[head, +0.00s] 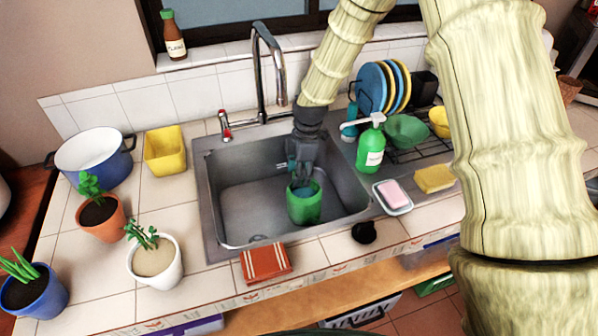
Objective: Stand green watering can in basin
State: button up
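The green watering can (305,208) stands upright in the grey metal basin (235,207), towards its right front. It looks like a round green vessel with an open top; no spout or handle can be made out. My gripper (302,180) points down into the basin, with its fingers at the can's top rim. The fingertips are small and overlap the can's mouth, so I cannot tell whether they grip the rim or are apart from it.
A tall faucet (262,70) rises behind the basin. A green soap bottle (371,146), a soap dish (393,197) and a dish rack (430,150) stand to the right. Potted plants (155,260) and a blue pot (95,160) crowd the left. A folded red cloth (265,263) lies in front.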

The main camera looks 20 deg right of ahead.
jog(key=o, duration=0.4)
jog(key=shift+d+r+b, duration=0.15)
jog(key=shift+r+b, duration=0.05)
jog(key=shift+r, duration=1.1)
jog(key=shift+d+r+b, duration=0.2)
jog(key=shift+r, duration=1.05)
jog(key=shift+d+r+b, duration=0.15)
jog(key=shift+r+b, duration=0.05)
jog(key=shift+r, duration=1.1)
